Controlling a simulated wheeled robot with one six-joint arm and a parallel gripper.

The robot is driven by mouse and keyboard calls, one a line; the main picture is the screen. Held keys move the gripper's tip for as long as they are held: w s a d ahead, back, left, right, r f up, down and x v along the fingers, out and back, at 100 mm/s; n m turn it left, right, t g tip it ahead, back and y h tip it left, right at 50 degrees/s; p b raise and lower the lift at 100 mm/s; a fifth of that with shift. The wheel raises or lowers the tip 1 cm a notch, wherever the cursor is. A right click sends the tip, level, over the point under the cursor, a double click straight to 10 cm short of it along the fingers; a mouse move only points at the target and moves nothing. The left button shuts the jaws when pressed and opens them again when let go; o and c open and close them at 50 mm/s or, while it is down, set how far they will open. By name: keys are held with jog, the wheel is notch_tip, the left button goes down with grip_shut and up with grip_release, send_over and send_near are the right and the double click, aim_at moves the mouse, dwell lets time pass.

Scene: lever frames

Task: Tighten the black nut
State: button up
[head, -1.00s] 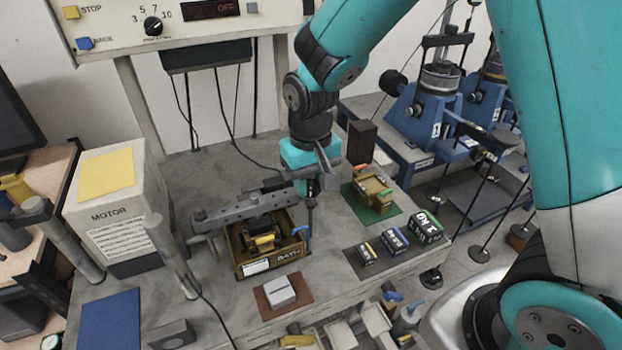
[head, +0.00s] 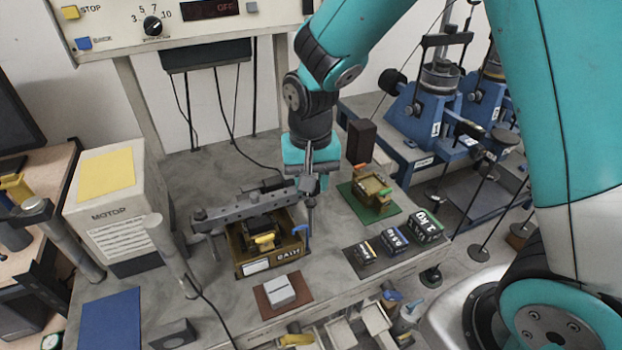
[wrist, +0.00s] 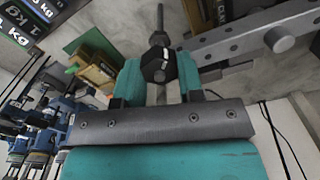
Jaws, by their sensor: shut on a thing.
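The black nut (wrist: 158,66) is a dark hexagonal piece with a white mark, on a thin upright rod (wrist: 159,22). In the wrist view my gripper (wrist: 160,74) has its two teal fingers shut on opposite sides of the nut. In the head view my gripper (head: 313,183) points down at the right end of the grey lever beam (head: 243,210), at the top of the rod (head: 310,218). The nut cannot be made out there behind the fingers.
A brown box (head: 255,266) stands under the beam. A small grey block on a brown mat (head: 268,305) lies in front. Several black weights (head: 395,240) stand to the right, and a green mat (head: 352,203) lies behind them. The white motor box (head: 120,215) is at left.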

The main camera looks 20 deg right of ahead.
jog(key=shift+r, duration=0.1)
jog(key=o, duration=0.9)
jog(key=shift+o, duration=0.2)
notch_tip(320, 180, up, 17)
jog(key=b, duration=0.2)
jog(key=shift+r, duration=0.2)
jog(key=s+a+f+n+y, duration=0.2)
jog(key=s+n, duration=0.3)
jog(key=s, duration=0.4)
jog(key=s+a+f+n+y+b, duration=0.1)
jog(key=s+f+n, duration=0.3)
jog(key=s, duration=0.6)
jog(key=shift+a+f+n+y, duration=0.15)
jog(key=shift+a+n+y, duration=0.45)
